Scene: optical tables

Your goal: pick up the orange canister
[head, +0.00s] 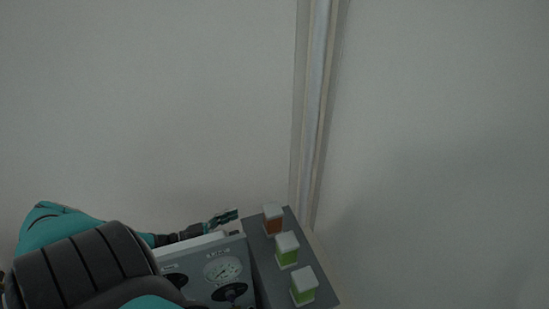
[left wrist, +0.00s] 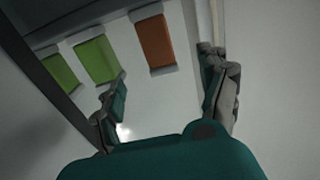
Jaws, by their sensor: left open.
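The orange canister (head: 273,222) has a pale lid and stands at the far end of a row on a narrow dark grey surface in the head view. It also shows near the top middle of the left wrist view (left wrist: 155,43). My left gripper (head: 224,217) is to the left of it, apart from it and empty. In the left wrist view its two open fingers (left wrist: 165,88) reach towards the canister, which lies beyond the fingertips. My right gripper is not in view.
Two green canisters (head: 287,255) (head: 303,290) stand nearer in the same row. A grey instrument box (head: 205,262) with a dial is left of the dark grey surface (head: 262,258). A wall corner with a vertical pipe (head: 314,110) rises behind.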

